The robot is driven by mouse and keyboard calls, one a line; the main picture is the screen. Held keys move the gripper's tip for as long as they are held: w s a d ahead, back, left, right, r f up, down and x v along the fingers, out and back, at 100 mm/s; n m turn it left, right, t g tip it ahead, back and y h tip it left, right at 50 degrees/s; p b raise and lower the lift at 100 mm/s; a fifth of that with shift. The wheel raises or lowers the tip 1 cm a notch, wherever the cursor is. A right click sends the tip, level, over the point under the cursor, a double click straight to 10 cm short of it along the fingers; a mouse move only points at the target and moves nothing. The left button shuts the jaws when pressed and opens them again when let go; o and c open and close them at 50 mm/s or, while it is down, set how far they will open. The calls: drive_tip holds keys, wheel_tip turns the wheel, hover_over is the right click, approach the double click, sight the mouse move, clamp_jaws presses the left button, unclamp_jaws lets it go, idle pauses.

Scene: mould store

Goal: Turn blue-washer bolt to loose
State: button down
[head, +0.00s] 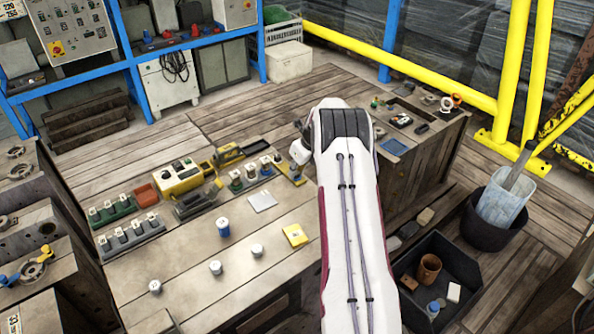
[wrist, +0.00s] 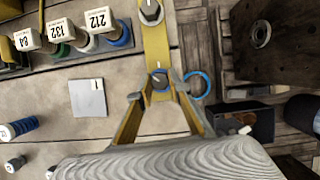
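In the wrist view, a bolt with a blue washer (wrist: 160,79) sits at the end of a yellow bar (wrist: 156,45). My gripper (wrist: 160,88) has one finger on each side of this bolt, very close to it. I cannot tell whether the fingers touch it. A second bolt (wrist: 151,12) with a dark head stands further up the same bar. In the head view, part of the yellow bar (head: 296,180) shows beside my arm.
A rack with sockets labelled 212 (wrist: 98,20), 132 and 84 stands left of the bar. A loose-looking blue ring (wrist: 204,84) shows right of the fingers. A dark bin (head: 440,265) stands on the floor.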

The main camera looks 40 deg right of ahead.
drive_tip(key=shift+d+n, duration=0.1)
drive_tip(key=shift+n, duration=0.3)
drive_tip(key=shift+f+n+g+y, duration=0.15)
drive_tip(key=shift+n+y, duration=0.3)
drive_tip(key=shift+n, duration=0.5)
drive_tip(key=shift+r+n+g+y, duration=0.15)
drive_tip(key=shift+n+y, duration=0.3)
drive_tip(key=shift+n, duration=0.5)
drive_tip(key=shift+f, duration=0.1)
drive_tip(key=c, duration=1.8)
unclamp_jaws()
drive_tip(key=shift+c, duration=0.2)
drive_tip(key=shift+r, duration=0.2)
